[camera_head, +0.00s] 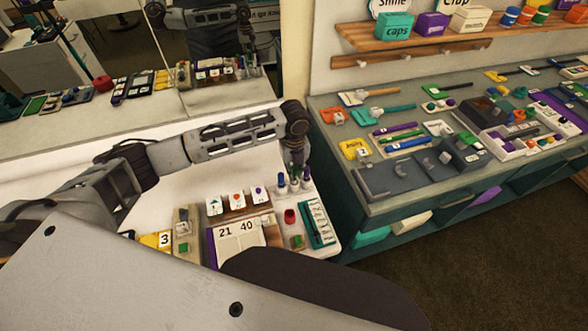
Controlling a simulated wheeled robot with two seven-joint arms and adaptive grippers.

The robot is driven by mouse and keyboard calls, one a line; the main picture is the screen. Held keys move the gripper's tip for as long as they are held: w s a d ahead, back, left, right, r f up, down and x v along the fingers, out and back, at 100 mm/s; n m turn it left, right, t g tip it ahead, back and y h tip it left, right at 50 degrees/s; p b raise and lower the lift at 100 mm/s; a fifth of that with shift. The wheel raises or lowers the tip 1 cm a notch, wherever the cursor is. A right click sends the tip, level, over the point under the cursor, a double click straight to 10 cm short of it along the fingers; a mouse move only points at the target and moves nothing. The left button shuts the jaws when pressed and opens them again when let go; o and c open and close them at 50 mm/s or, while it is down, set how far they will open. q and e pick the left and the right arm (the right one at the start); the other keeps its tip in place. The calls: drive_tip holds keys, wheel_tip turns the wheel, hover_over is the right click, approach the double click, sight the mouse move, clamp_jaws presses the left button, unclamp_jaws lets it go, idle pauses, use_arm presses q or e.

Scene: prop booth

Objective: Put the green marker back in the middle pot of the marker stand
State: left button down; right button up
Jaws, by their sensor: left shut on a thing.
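My left gripper (295,157) points down at the back right of the white tabletop, right over the marker stand (294,190). It is shut on a slim thing, most likely the green marker, which its fingers mostly hide. Markers with dark tops, one of them at the left of the stand (282,182), show below the fingers. The stand's pots are small and partly covered, so I cannot tell whether the held marker's tip is inside the middle pot or above it. My right gripper is not in view.
In front of the stand are a red cup (290,216), a teal rack (317,222) and a 21/40 board (238,237). Picture cards (236,201) stand left of it. A mirror (140,70) lines the back. A crowded grey-topped counter (385,188) stands to the right.

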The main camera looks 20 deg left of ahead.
use_arm(q)
drive_tip(key=c, duration=1.3)
unclamp_jaws()
drive_tip(key=shift+r, duration=0.2)
wheel_tip(320, 180, up, 12)
drive_tip(key=shift+f, duration=0.15)
drive_tip(key=shift+f, duration=0.1)
